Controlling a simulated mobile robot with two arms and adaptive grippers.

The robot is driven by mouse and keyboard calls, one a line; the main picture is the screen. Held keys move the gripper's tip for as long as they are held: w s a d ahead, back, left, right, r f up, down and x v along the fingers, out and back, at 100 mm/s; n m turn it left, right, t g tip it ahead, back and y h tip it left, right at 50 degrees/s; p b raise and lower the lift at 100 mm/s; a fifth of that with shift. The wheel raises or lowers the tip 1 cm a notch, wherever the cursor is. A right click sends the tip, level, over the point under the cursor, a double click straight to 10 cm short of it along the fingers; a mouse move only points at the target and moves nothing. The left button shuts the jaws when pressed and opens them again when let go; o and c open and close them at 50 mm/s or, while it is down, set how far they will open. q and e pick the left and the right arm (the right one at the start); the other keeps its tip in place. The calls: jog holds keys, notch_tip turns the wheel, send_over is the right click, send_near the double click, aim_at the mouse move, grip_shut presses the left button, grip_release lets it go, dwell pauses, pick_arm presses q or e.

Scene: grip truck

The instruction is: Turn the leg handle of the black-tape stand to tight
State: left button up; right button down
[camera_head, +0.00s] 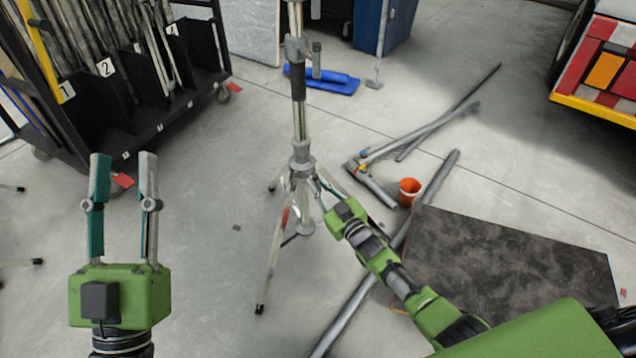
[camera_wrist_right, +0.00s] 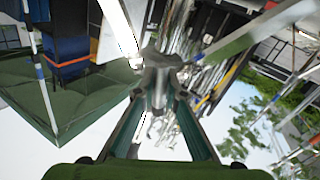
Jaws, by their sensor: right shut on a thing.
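The stand (camera_head: 301,160) is a silver tripod with a black-taped section (camera_head: 298,82) on its column; it stands upright with its legs spread. My right gripper (camera_head: 322,185) reaches in from the right at the leg collar, low on the column. In the right wrist view its fingers close on a grey metal part (camera_wrist_right: 159,76) at the collar, which looks like the leg handle. The fingers largely hide the handle in the head view, so its exact angle cannot be told. My left gripper (camera_head: 123,165) is open and empty, left of the stand and apart from it.
A black wheeled rack (camera_head: 150,110) with numbered slots stands at back left. Grey poles (camera_head: 425,130), an orange cup (camera_head: 408,191) and a dark mat (camera_head: 510,265) are on the floor at right. A truck (camera_head: 605,70) is far right. Floor between left gripper and stand is clear.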

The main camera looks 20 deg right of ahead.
pick_arm(q)
jog(key=shift+w+f+g, duration=0.25)
jog(key=shift+f+g, duration=0.05)
jog(key=shift+f, duration=0.1)
pick_arm(e)
jog(key=shift+f+m, duration=0.1)
jog(key=shift+m, duration=0.3)
jog(key=c, duration=2.1)
grip_release()
jog(key=shift+s, duration=0.1)
jog(key=v, duration=1.1)
jog(key=shift+s, duration=0.4)
